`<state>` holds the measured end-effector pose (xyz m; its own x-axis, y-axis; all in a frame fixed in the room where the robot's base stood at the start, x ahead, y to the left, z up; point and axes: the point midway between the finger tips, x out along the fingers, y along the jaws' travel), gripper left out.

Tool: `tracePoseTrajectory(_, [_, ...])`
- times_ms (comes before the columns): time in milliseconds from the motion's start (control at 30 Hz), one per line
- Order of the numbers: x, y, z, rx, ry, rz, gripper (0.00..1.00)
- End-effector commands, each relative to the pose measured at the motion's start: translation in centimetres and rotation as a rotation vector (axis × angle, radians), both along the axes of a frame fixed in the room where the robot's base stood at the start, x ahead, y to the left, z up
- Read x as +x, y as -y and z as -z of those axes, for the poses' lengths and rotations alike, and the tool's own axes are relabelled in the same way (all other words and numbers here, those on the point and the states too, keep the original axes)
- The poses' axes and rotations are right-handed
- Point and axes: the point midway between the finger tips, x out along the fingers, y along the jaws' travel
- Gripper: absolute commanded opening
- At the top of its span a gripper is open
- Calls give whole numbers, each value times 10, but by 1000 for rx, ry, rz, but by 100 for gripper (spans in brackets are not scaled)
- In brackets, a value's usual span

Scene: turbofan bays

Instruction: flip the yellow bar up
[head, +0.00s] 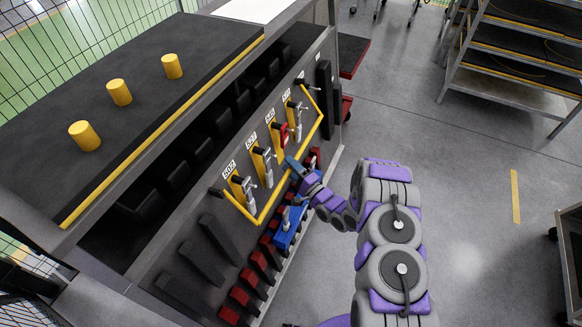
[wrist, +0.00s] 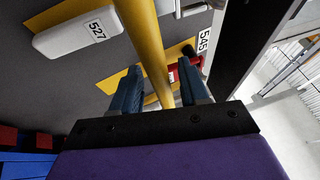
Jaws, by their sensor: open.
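The yellow bar (head: 274,198) is a long U-shaped rail across the front of the slanted dark panel. Its two ends meet the panel at the left and the upper right. It hangs low, in front of the row of switches. My gripper (head: 291,165) is at the middle of the bar's long run. In the wrist view the bar (wrist: 148,40) passes between the two blue fingers of my gripper (wrist: 160,72). The fingers are apart, with a gap showing beside the bar. Contact at the fingertips cannot be told.
Switches with grey levers (head: 266,170) and number labels line the panel behind the bar; one has a red part (head: 283,134). Red blocks and a blue block (head: 289,228) sit below. Yellow cylinders (head: 119,92) stand on the top.

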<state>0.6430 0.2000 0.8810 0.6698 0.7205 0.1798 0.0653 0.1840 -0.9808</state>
Motion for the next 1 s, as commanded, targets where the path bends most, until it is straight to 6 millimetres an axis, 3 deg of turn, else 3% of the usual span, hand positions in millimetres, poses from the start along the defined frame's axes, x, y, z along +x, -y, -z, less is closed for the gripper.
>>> tracePoseTrajectory(67, [0, 0, 0, 0, 0, 0, 44])
tracePoseTrajectory(533, [0, 0, 1, -1, -1, 0, 0])
tracePoseTrajectory(1000, [0, 1, 1, -9, -7, 0, 0])
